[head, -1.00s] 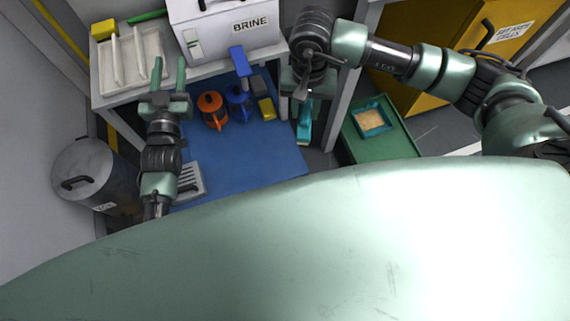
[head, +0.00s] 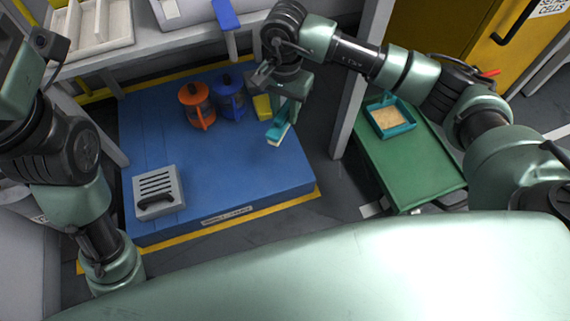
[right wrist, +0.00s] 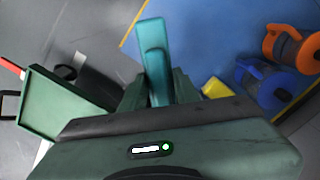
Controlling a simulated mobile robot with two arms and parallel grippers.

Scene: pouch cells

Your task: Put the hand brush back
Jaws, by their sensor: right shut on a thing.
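The teal hand brush (head: 279,133) with pale bristles is in my right gripper (head: 289,110) in the head view, over the right part of the blue platform. In the right wrist view the brush (right wrist: 154,58) sticks out from between the two fingers of the right gripper (right wrist: 158,92), which are shut on it. My left arm stands at the left edge of the head view, and its fingers are outside the picture.
A green cart (head: 420,180) with a teal tray (head: 405,128) of pale grains stands right of a grey post. The blue platform (head: 240,175) bears an orange jug (head: 196,104), a blue jug (head: 229,97), a yellow block (head: 262,107) and a grey slotted box (head: 158,190).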

